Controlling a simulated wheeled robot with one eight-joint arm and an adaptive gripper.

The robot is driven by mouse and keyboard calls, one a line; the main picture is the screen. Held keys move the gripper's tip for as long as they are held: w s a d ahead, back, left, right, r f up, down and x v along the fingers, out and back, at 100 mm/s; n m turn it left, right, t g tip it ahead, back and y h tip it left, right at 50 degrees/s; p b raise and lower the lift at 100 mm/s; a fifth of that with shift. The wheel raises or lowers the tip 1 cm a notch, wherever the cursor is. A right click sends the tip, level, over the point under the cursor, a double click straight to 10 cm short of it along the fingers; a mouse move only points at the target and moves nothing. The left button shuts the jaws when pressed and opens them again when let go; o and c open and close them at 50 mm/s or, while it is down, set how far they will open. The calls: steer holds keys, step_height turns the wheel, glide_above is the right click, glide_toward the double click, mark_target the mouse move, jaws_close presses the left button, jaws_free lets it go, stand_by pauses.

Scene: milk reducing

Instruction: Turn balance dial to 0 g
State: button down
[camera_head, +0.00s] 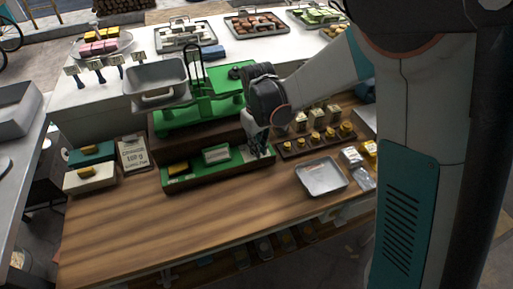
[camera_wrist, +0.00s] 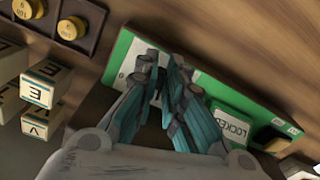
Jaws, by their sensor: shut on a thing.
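The green balance (camera_head: 190,112) stands on a dark base at the middle of the counter, with a grey pan (camera_head: 158,82) at its left. In front of it lies a green control panel (camera_head: 190,182), also seen in the wrist view (camera_wrist: 218,88), with a white plate marked LOCKED (camera_wrist: 232,122). My gripper (camera_head: 258,148) points down at the panel's right end. In the wrist view its fingers (camera_wrist: 163,72) are close together over the panel, closed around the balance dial. The fingers hide the dial, so its reading cannot be seen.
A rack of brass weights (camera_head: 315,140) sits just right of my gripper, with lettered blocks (camera_wrist: 42,82) near it. A metal tray (camera_head: 321,178) lies to the right. A sign (camera_head: 133,154) and boxes stand left. The front counter is clear.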

steer(key=n, duration=0.4)
steer(key=shift+w+d+n+b, duration=0.25)
steer(key=shift+n+b, duration=0.05)
steer(key=shift+b, duration=0.05)
steer(key=shift+w+d+n, duration=0.1)
steer(key=shift+w+n, duration=0.05)
steer(key=shift+n, duration=0.85)
steer(key=shift+w+n, duration=0.1)
steer(key=shift+n, duration=0.9)
steer(key=c, duration=1.7)
jaws_free()
steer(key=shift+b, duration=0.3)
steer(key=shift+r, duration=0.15)
step_height(320, 180, up, 12)
steer(key=shift+f, duration=0.1)
